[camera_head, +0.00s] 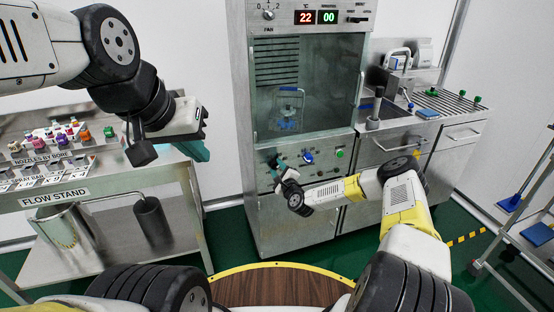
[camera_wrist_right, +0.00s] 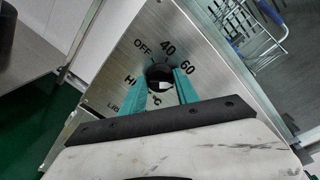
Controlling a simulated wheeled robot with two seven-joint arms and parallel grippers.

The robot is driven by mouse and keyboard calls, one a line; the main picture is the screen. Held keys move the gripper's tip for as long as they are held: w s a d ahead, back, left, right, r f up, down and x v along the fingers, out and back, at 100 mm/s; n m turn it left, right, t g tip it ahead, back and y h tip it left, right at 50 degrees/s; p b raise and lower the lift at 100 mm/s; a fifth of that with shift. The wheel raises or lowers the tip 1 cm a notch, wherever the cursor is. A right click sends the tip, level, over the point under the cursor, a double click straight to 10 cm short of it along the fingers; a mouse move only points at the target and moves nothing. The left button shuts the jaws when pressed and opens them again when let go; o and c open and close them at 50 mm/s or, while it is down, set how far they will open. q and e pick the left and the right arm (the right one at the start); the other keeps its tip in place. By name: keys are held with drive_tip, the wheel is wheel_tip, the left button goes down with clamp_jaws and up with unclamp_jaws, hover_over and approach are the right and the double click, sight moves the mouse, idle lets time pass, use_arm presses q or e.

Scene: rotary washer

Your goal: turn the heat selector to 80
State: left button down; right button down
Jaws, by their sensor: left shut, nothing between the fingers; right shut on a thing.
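The heat selector (camera_wrist_right: 158,74) is a dark round knob on the steel panel, seen in the right wrist view. The printed marks OFF, 40 and 60 sit around its far side, and partly covered letters and a °C mark sit nearer. A small pale patch shows on the knob; I cannot tell which mark it points to. My right gripper (camera_head: 277,166) is at the left of the washer's lower panel, its teal fingers (camera_wrist_right: 163,88) shut on the knob, one on each side. My left gripper (camera_head: 200,145) is shut and empty, raised above the flow stand.
A blue knob (camera_head: 308,157) and a green button (camera_head: 340,153) sit to the right on the same panel. The washer display (camera_head: 317,17) reads 22 and 00. The flow stand (camera_head: 110,192) is at left, and a sink counter (camera_head: 440,105) is at right.

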drive_tip(key=shift+d+f+m, duration=0.15)
drive_tip(key=shift+m, duration=1.85)
drive_tip(key=c, duration=0.9)
unclamp_jaws()
drive_tip(key=v, duration=0.7)
drive_tip(key=shift+s+d, duration=0.15)
drive_tip(key=shift+s, duration=0.2)
